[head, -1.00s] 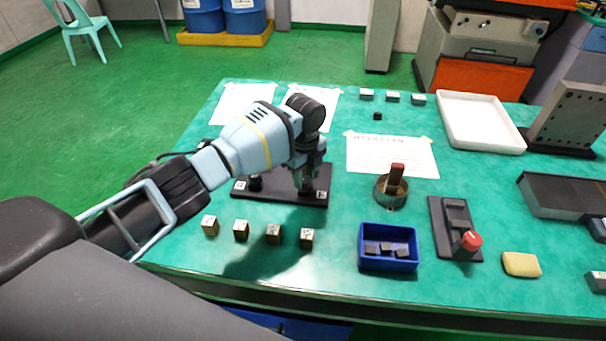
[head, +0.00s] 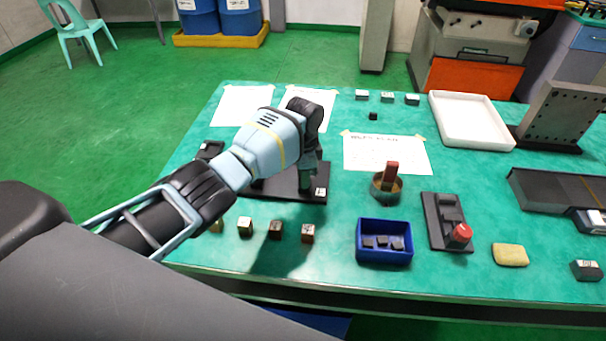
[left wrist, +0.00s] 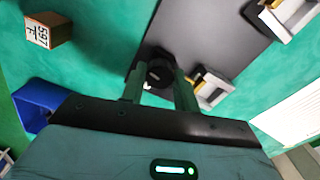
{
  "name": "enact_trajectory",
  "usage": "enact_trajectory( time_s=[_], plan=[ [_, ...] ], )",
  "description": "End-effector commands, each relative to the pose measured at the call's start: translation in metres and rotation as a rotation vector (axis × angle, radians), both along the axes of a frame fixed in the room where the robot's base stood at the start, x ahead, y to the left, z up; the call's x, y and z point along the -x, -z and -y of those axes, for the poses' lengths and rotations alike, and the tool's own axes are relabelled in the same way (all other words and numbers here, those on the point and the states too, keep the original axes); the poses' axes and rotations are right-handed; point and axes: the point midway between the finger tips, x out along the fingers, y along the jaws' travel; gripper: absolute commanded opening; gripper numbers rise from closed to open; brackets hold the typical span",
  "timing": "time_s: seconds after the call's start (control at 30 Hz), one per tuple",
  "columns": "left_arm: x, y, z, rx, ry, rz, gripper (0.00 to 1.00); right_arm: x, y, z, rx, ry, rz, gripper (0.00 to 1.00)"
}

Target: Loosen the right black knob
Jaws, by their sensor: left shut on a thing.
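The black plate (head: 285,189) lies on the green table and shows as a dark slab in the left wrist view (left wrist: 222,38). My left gripper (head: 307,178) points down at the plate's right end. In the left wrist view its two fingers (left wrist: 160,88) stand on either side of the round right black knob (left wrist: 158,70), shut on it. In the head view the gripper hides this knob. My left arm covers the left part of the plate. My right gripper is not in view.
Several small labelled blocks (head: 275,229) stand in front of the plate. A blue bin (head: 384,256) with dark pieces, a round tin (head: 386,189) and a dark fixture with a red knob (head: 460,233) are to the right. Taped paper (head: 386,154) lies behind the tin.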

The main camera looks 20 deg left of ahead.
Motion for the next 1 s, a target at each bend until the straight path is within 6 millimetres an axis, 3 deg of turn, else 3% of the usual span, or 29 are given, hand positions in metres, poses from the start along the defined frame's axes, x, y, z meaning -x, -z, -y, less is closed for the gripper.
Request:
enact_trajectory(
  time_s=[0.4, 0.93, 0.97, 1.0],
  plan=[
    [0.0001, -0.0012, 0.0000, -0.001, -0.184, 0.000, 0.08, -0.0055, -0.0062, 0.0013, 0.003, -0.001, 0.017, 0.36],
    [0.0001, -0.0005, 0.0000, 0.000, -0.209, 0.000, 0.08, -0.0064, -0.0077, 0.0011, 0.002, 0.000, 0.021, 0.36],
    [0.0001, -0.0005, 0.0000, 0.000, -0.209, 0.000, 0.32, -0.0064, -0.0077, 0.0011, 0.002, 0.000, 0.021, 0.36],
    [0.0001, -0.0005, 0.0000, 0.000, -0.209, 0.000, 0.37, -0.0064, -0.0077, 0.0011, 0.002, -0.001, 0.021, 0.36]
  ],
)
